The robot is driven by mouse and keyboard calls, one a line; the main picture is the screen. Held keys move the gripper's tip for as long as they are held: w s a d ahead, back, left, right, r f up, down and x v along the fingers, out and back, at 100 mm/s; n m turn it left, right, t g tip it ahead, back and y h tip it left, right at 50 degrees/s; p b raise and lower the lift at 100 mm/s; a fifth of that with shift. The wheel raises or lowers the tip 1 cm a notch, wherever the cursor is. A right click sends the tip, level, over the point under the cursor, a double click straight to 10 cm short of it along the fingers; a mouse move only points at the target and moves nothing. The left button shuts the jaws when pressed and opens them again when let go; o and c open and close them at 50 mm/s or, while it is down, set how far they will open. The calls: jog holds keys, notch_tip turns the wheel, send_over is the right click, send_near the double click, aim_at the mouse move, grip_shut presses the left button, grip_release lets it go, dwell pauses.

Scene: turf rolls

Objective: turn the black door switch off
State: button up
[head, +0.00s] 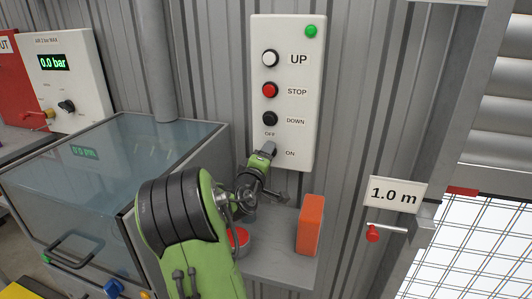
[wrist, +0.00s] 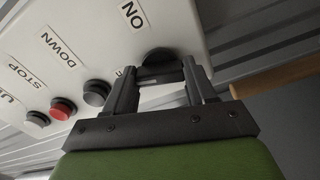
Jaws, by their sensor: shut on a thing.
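The black door switch (wrist: 158,56) sits at the bottom of a white control panel (head: 286,60), between the OFF and ON labels. My gripper (head: 266,152) reaches up to the panel's lower part and covers the switch in the head view. In the wrist view my gripper (wrist: 163,73) has one finger on each side of the dark knob and is shut on it. The ON label shows just beyond the knob. The fingers hide part of the knob, and I cannot tell which way it points.
Above the switch are a white UP button (head: 270,58), a red STOP button (head: 270,90) and a black DOWN button (head: 270,118). A green lamp (head: 311,31) is at the panel's top. An orange block (head: 311,224) stands on the shelf below. A glass-topped cabinet (head: 110,165) is at left.

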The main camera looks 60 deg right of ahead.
jog(key=shift+n+p, duration=0.8)
jog(key=shift+n, duration=0.7)
jog(key=shift+f, duration=0.1)
jog(key=o, duration=1)
jog(key=shift+o, duration=0.2)
jog(key=s+a+b, duration=0.2)
jog(key=a+b, duration=0.2)
jog(key=a, duration=1.1)
jog(key=shift+s+a, duration=0.25)
jog(key=shift+a, duration=0.05)
